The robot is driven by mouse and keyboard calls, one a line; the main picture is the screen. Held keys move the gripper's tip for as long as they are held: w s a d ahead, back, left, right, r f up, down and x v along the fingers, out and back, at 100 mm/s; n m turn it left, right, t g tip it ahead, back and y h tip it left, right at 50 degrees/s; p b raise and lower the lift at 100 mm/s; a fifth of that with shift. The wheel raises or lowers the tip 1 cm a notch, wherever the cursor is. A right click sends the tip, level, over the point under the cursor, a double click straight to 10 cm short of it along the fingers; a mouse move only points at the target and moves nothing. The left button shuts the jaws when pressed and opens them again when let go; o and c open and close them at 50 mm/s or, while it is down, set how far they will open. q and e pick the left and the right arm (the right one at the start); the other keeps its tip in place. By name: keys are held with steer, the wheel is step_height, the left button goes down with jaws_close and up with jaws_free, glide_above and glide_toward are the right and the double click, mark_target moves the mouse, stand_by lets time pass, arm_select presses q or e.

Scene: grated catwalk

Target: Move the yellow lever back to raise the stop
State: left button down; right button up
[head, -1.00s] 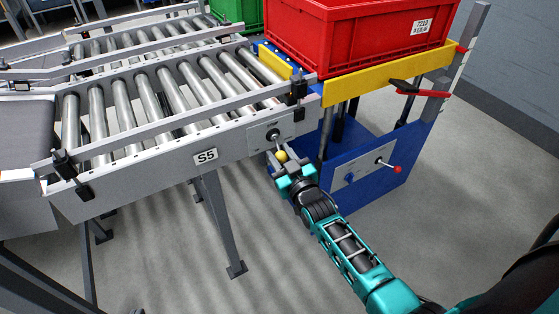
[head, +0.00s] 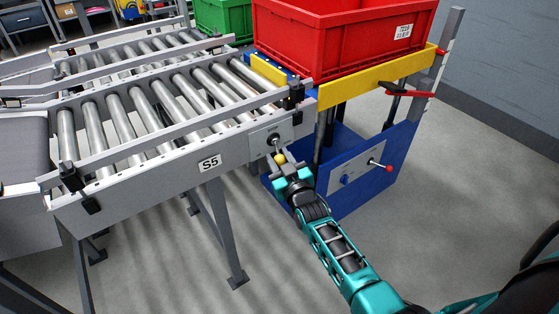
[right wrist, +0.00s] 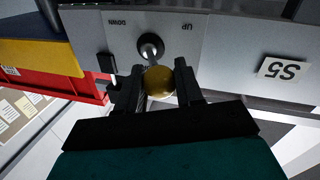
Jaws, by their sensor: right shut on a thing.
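The yellow lever (head: 280,159) is a short metal stem with a yellow ball knob on a grey plate at the side of the conveyor end. My right gripper (head: 287,170) is at the knob. In the right wrist view, the lever knob (right wrist: 158,82) sits between the two black fingers of the right gripper (right wrist: 157,88). The stem runs from the knob to a round pivot on the plate (right wrist: 178,22), which reads UP and DOWN and appears upside down. I cannot clearly make out the stop. My left gripper is not in view.
The roller conveyor (head: 150,95) marked S5 ends at a blue lift (head: 345,185) with a yellow rail (head: 375,79). A red crate (head: 340,45) stands on the lift. A second lever with a red knob (head: 389,169) sits to the right. A green crate (head: 223,17) stands behind.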

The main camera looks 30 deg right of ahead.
steer(key=shift+w+r, duration=0.1)
steer(key=shift+r, duration=0.15)
steer(key=o, duration=0.7)
steer(key=shift+o, duration=1.4)
steer(key=shift+f, duration=0.1)
steer(key=shift+s+f, duration=0.1)
steer(key=shift+s, duration=0.25)
arm_select(q)
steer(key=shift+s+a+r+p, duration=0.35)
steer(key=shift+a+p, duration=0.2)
steer(key=shift+p, duration=0.65)
arm_select(e)
steer(key=s+a, duration=0.1)
steer(key=s, duration=1.1)
steer(key=shift+s, duration=0.15)
